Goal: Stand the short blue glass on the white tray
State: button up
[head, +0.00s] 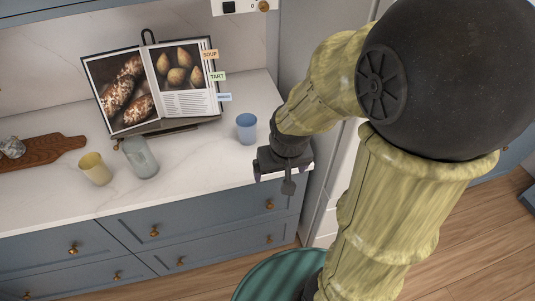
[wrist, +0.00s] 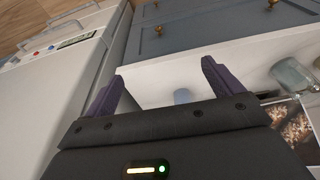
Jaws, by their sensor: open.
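The short blue glass (head: 246,128) stands upright on the white counter, right of the open book. In the wrist view the blue glass (wrist: 182,96) shows beyond my gripper's body, between the two fingers and partly hidden by the body. My gripper (head: 285,168) is at the counter's front right corner, to the right of and nearer than the glass. Its purple fingers (wrist: 163,72) are spread apart with nothing held between them. I cannot make out a white tray in either view.
A yellow cup (head: 95,169) and a clear grey-blue glass jar (head: 140,158) stand left on the counter. An open cookbook (head: 160,85) stands behind. A wooden board (head: 45,152) lies far left. Blue drawers (head: 200,225) are below; a green round thing (head: 280,277) is on the floor.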

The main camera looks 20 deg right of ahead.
jog(key=w+a+r+m+h+b, duration=0.1)
jog(key=w+a+m+b, duration=0.1)
jog(key=w, duration=0.9)
jog(key=w+a+r+m+t+b, duration=0.1)
jog(key=w+a+m, duration=0.1)
jog(key=w, duration=1)
jog(key=shift+w+a+r+h+b, duration=0.15)
jog(key=shift+w+a+h+b, duration=0.05)
jog(key=shift+a+h+b, duration=0.2)
jog(key=p, duration=0.2)
send_near(246, 123)
jog(key=f, duration=0.3)
jog(key=s+f, duration=0.1)
jog(key=shift+s+d+f, duration=0.15)
jog(key=shift+d+f, duration=0.15)
jog(key=shift+f, duration=0.1)
jog(key=shift+w+p+x, duration=0.2)
jog(key=shift+p+x, duration=0.3)
jog(key=shift+x, duration=0.8)
jog(key=shift+w+p+x, duration=0.15)
jog(key=shift+p+x, duration=0.35)
jog(key=shift+x, duration=0.85)
jog(key=shift+r, duration=0.15)
